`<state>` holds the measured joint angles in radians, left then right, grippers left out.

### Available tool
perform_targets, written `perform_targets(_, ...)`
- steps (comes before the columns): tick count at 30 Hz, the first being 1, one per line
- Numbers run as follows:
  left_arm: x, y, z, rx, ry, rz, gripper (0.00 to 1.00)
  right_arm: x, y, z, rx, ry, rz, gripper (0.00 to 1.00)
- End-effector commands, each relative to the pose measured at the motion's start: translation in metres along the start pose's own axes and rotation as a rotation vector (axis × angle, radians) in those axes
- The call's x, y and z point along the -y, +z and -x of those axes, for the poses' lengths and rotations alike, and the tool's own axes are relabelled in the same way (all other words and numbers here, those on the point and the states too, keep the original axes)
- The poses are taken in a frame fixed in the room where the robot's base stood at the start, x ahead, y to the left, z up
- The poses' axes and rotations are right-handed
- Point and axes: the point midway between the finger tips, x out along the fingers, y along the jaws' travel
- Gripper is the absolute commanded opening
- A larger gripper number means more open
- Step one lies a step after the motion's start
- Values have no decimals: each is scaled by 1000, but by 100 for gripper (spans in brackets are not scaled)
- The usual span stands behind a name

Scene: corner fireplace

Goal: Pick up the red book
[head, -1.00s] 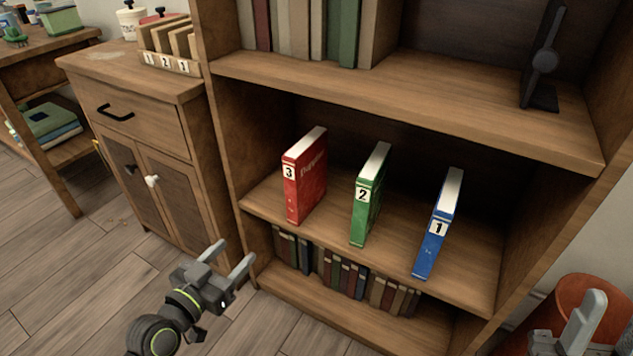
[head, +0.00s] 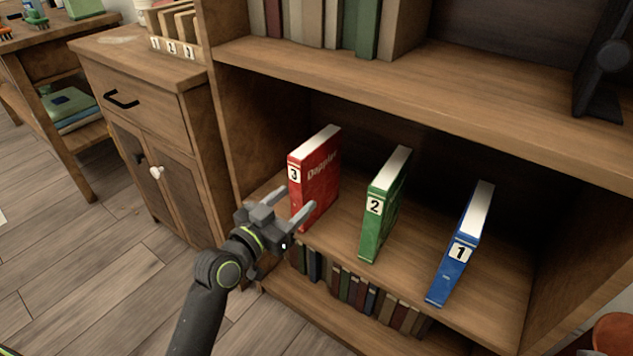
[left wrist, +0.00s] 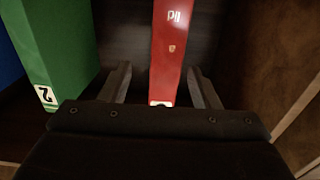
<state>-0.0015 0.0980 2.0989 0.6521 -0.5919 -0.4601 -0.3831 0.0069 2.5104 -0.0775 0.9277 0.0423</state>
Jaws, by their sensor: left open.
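The red book (head: 318,182), labelled 3, stands upright on the middle shelf, spine facing out, at the left of three books. My left gripper (head: 296,203) is open right in front of its spine, and its fingers overlap the book's lower part in the head view. In the left wrist view the red book (left wrist: 167,50) lies between the two open fingers (left wrist: 163,86), with a gap on each side. The lower end of its spine is hidden by the gripper body. My right gripper is not clearly visible.
A green book (head: 384,205) labelled 2 stands to the right of the red one, close to a finger in the left wrist view (left wrist: 58,45). A blue book (head: 461,245) labelled 1 is farther right. The upper shelf (head: 420,88) overhangs them. A cabinet (head: 150,110) stands at left.

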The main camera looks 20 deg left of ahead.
Motion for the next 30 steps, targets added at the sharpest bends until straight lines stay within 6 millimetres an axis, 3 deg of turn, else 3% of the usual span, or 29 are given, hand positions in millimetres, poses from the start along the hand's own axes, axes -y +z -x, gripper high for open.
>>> perform_targets(11, 2, -1, -30, -2, 1, -1, 56, -1, 0, 8, -9, 10, -10, 36)
perform_targets(20, 6, -4, -67, 0, 1, 0, 56, 0, 0, 17, -30, 33, -6, 36)
perform_targets(29, 6, -5, -71, 1, 0, 0, 56, 0, 0, 16, -35, 41, -2, 36)
perform_targets(30, 6, -5, -71, 1, 0, 0, 52, 0, 0, 16, -35, 41, -1, 36)
